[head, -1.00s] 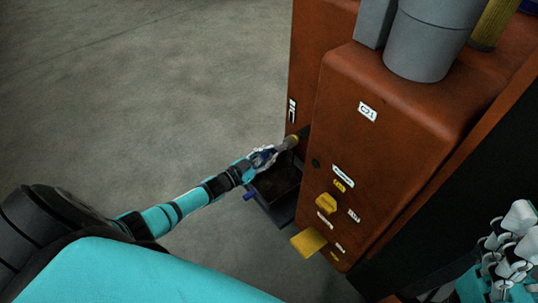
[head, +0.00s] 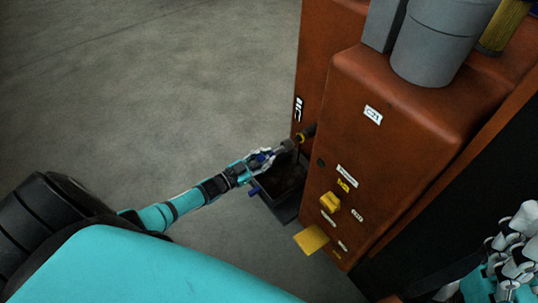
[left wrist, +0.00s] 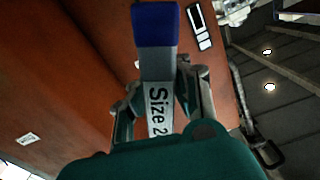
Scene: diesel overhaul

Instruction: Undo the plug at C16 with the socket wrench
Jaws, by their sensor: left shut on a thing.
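My left gripper (head: 265,160) is shut on the socket wrench (head: 286,147) beside the red-brown engine block (head: 385,150). The left wrist view shows the wrench (left wrist: 155,70) between the fingers, grey with a blue end and a label partly reading "Size 2". In the head view the wrench's far end is close to a dark fitting with a yellow ring (head: 300,137) on the engine side. I cannot tell whether they touch. A label beside it is too oblique to read as C16. My right gripper (head: 515,250) is at the lower right edge, partly cut off; its opening is unclear.
A dark open tray (head: 285,208) with a blue handle stands below the wrench, against the engine. A yellow tab (head: 311,240) and a yellow knob (head: 330,201) stick out of the engine front. A label reads C21 (head: 373,115). The floor at left is clear.

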